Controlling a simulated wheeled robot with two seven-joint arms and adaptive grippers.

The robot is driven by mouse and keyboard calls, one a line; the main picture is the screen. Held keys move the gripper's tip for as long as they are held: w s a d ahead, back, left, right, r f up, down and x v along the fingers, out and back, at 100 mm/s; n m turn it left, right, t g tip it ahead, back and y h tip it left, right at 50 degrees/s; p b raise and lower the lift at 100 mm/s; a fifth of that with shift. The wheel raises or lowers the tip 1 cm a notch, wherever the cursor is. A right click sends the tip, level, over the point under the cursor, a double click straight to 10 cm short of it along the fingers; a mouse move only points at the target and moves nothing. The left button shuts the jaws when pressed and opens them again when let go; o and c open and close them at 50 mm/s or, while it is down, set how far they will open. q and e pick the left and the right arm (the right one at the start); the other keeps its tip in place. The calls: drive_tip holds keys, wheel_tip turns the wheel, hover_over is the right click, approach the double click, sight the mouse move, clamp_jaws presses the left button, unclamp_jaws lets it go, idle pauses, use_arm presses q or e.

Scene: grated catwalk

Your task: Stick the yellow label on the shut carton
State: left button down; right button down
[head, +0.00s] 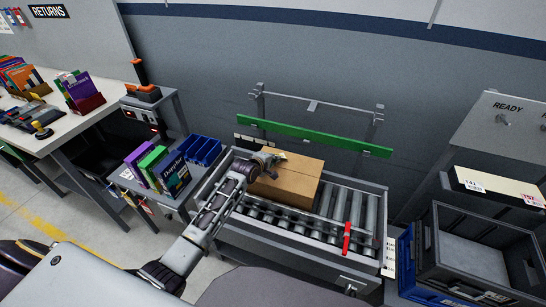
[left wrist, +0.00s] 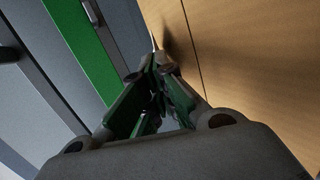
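The shut brown carton (head: 292,182) sits on the roller conveyor, with a seam across its top. My left gripper (head: 274,159) is at the carton's far left top edge. In the left wrist view my left gripper (left wrist: 158,66) has its fingertips together close beside the carton face (left wrist: 245,65), which carries a shadow. A thin pale sliver, seen edge-on, sticks out from the fingertips. In the head view a small yellow patch, the yellow label (head: 279,154), shows at the fingertips. Most of it is hidden, and I cannot tell whether it touches the carton. My right gripper is out of view.
The conveyor (head: 350,212) has bare rollers right of the carton and a red handle (head: 347,238). A green bar (head: 310,137) runs behind it. Blue bins (head: 203,150) and upright books (head: 160,168) stand left. A grey crate (head: 475,255) stands right.

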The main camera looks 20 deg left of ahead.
use_arm(q)
drive_tip(key=shift+f, duration=0.2)
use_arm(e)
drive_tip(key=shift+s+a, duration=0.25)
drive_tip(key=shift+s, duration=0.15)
